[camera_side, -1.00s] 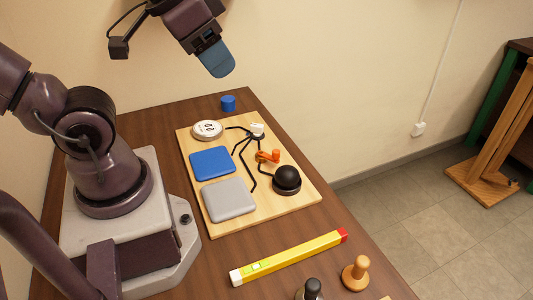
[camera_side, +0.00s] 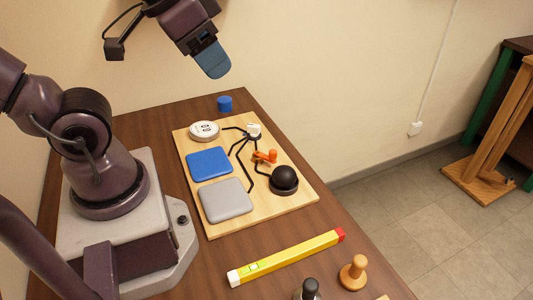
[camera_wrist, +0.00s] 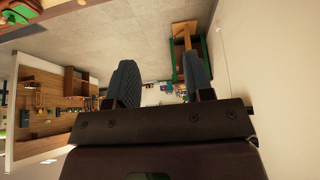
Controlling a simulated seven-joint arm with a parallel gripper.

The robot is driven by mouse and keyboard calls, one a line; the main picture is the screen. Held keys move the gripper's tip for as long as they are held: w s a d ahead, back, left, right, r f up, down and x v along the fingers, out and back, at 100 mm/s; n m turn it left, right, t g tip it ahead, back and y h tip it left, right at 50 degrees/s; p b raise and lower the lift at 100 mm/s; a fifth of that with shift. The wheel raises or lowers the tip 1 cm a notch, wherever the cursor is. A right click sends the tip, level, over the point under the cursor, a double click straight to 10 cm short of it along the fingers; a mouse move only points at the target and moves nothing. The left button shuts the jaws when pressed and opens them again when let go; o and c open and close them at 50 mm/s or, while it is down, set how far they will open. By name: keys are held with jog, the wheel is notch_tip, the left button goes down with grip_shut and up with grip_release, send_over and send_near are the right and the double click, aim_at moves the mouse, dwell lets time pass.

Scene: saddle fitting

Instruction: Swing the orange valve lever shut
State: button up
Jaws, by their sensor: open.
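The orange valve lever (camera_side: 265,157) sits on the wooden board (camera_side: 300,196), close to a black dome and beside black lines that run over the board. It is small here, and I cannot tell how far it is turned. My gripper (camera_side: 214,62) is high above the far end of the table, well apart from the lever. In the wrist view its two fingers (camera_wrist: 162,88) are spread apart with nothing between them. The wrist view looks out over the room, and the lever is not in it.
The board also carries a black dome (camera_side: 284,179), a blue pad (camera_side: 209,163), a grey pad (camera_side: 225,200), a round white dial (camera_side: 204,130) and a white piece (camera_side: 254,130). A blue cylinder (camera_side: 225,103), a yellow level (camera_side: 287,258) and a wooden peg (camera_side: 353,272) stand or lie around it.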

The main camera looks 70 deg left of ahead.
jog(key=w+a+f+g, duration=0.3)
jog(key=w+f+g, duration=0.1)
jog(key=w+f, duration=0.25)
jog(key=m+g, duration=0.2)
jog(key=m, duration=0.1)
send_over(273, 150)
notch_tip(273, 150, down, 12)
notch_tip(273, 150, down, 12)
jog(key=shift+d+f, duration=0.15)
jog(key=shift+f, duration=0.1)
grip_shut()
